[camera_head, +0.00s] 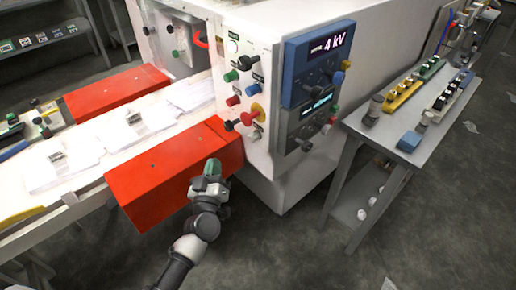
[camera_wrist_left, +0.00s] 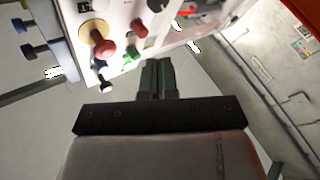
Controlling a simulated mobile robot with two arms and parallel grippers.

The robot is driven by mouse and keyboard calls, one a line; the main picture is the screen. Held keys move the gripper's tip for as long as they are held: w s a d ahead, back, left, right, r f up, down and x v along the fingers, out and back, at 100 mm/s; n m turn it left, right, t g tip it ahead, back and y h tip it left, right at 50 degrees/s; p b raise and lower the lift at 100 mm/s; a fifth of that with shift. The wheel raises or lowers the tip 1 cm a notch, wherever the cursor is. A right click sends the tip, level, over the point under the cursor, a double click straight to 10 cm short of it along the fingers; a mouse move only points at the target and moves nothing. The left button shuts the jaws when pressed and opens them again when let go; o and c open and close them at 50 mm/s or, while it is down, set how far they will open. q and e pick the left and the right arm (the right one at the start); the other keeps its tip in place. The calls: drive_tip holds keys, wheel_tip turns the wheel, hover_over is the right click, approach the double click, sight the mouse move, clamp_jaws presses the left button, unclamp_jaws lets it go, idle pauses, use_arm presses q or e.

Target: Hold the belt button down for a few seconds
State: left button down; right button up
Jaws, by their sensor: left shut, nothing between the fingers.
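The control panel (camera_head: 243,90) on the white machine carries several green, red and black buttons and knobs. Their labels are too small to read, so I cannot tell which is the belt button. A green button (camera_head: 230,76) sits above a red button (camera_head: 233,100) on the panel's left side. In the left wrist view, a red mushroom button (camera_wrist_left: 104,45) on a yellow base, a red button (camera_wrist_left: 137,25) and a green button (camera_wrist_left: 131,55) show. My left gripper (camera_head: 212,166) is shut and empty, below the panel and apart from it; its fingertips also show in the wrist view (camera_wrist_left: 157,64).
Orange-red covers (camera_head: 172,172) flank the conveyor (camera_head: 88,150), the nearer one close behind my left gripper. A blue display unit (camera_head: 318,64) reading 4 kV is right of the panel. A grey table (camera_head: 385,130) with parts stands farther right. Open floor lies in front.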

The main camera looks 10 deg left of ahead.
sight(254, 137)
use_arm(q)
drive_tip(key=shift+w+r+n, duration=0.1)
drive_tip(key=shift+r+n, duration=0.3)
drive_tip(key=shift+r, duration=0.5)
drive_tip(key=w+d+b, duration=0.2)
drive_tip(key=w+d, duration=0.3)
drive_tip(key=w, duration=0.2)
drive_tip(key=shift+d+b, duration=0.3)
idle(1.6)
drive_tip(key=shift+w+d, duration=0.25)
drive_tip(key=shift+w, duration=0.05)
